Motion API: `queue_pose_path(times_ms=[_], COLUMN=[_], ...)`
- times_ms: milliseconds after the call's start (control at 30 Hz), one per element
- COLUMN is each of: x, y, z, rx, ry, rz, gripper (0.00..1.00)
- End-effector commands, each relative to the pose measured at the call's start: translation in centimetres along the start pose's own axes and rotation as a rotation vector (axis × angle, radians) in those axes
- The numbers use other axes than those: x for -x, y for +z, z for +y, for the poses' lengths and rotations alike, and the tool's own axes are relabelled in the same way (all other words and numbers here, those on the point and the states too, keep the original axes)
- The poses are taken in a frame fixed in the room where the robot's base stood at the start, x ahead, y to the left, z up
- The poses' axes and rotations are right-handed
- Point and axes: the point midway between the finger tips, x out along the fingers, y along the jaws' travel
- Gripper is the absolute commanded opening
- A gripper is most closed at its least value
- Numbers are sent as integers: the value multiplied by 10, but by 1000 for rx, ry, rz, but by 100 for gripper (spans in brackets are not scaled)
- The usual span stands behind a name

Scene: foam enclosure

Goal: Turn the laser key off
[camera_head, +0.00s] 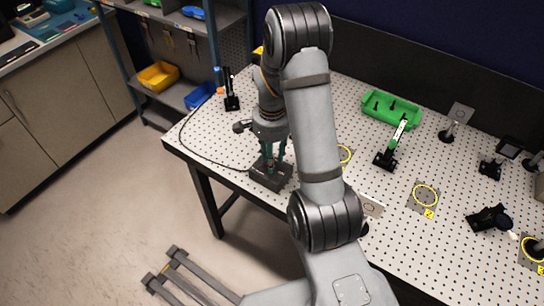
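A small dark box (268,178) stands near the left front edge of the perforated table, with a black cable running from it to the left. It may be the laser's control box, but no key can be made out on it. My gripper (272,157) points down right over the box, its fingertips at or just above the box top. The fingers are small and dark here, and I cannot tell whether they are open, shut or touching a key.
The perforated table (310,115) holds a green tray (391,108), several black optic mounts and yellow-ringed markers (425,195). A shelf with yellow (158,75) and blue (200,95) bins stands at the back left. My arm hides the table's middle.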

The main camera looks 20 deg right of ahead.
Motion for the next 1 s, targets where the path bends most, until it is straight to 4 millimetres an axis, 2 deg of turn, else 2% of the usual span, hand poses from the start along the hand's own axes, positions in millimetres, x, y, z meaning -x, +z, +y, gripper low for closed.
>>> queue_pose_path(times_ms=[133,667,1000], x=[0,0,-1], y=[0,0,0], z=[0,0,0], rx=[0,0,15], ry=[0,0,0], rz=[0,0,1], gripper=[32,1,0])
